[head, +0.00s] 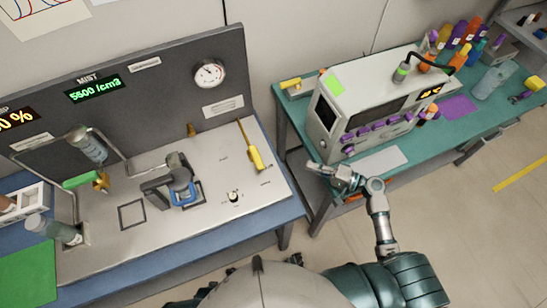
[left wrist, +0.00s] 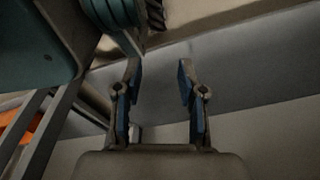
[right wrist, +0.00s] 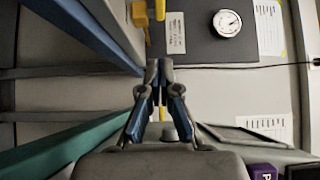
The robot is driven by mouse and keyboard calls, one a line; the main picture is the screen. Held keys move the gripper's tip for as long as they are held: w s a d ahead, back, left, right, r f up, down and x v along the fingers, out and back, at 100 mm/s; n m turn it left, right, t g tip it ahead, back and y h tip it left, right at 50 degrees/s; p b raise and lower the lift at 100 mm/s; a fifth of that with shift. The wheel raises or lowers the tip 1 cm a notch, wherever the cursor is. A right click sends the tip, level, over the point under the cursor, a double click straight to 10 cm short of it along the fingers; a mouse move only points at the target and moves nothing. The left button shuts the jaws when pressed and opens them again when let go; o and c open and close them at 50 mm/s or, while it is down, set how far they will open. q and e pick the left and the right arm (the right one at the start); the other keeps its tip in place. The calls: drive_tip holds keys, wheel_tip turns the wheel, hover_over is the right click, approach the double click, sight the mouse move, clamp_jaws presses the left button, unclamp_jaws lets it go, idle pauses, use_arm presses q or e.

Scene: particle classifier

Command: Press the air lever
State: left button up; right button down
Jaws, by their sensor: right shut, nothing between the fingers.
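A yellow lever (head: 255,158) with a thin upright rod stands at the right side of the sloped grey panel (head: 222,150); it looks like the air lever. In the right wrist view, yellow parts of it (right wrist: 140,14) show at the top, beyond the fingertips. My right gripper (head: 318,170) is shut and empty, right of the panel and in front of the grey instrument box, apart from the lever. It also shows in the right wrist view (right wrist: 158,66). My left gripper (left wrist: 159,70) is open and empty in the left wrist view, and I cannot make it out in the head view.
A round gauge (head: 209,73) is on the panel's back wall. A black-handled device (head: 180,180) stands mid-panel, with a metal tube frame and bottles to its left. The grey instrument box (head: 365,105) sits on a green table (head: 290,110). A gap separates the two tables.

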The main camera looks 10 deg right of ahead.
drive_tip(key=p, duration=0.2)
approach(257, 158)
drive_tip(key=w, duration=0.1)
drive_tip(key=w+a, duration=0.1)
drive_tip(key=w, duration=0.1)
drive_tip(key=w+f, duration=0.1)
drive_tip(key=shift+w+a, duration=0.15)
drive_tip(key=shift+s+a, duration=0.25)
drive_tip(key=shift+a, duration=0.6)
drive_tip(key=shift+a+f, duration=0.1)
drive_tip(key=shift+a, duration=0.4)
use_arm(q)
drive_tip(key=s+a+f, duration=0.2)
drive_tip(key=s+f, duration=0.1)
drive_tip(key=s, duration=0.2)
drive_tip(key=shift+s+a, duration=0.15)
drive_tip(key=shift+s, duration=0.25)
use_arm(e)
drive_tip(key=shift+a, duration=0.1)
use_arm(q)
drive_tip(key=shift+p, duration=0.3)
use_arm(e)
drive_tip(key=shift+s, duration=0.1)
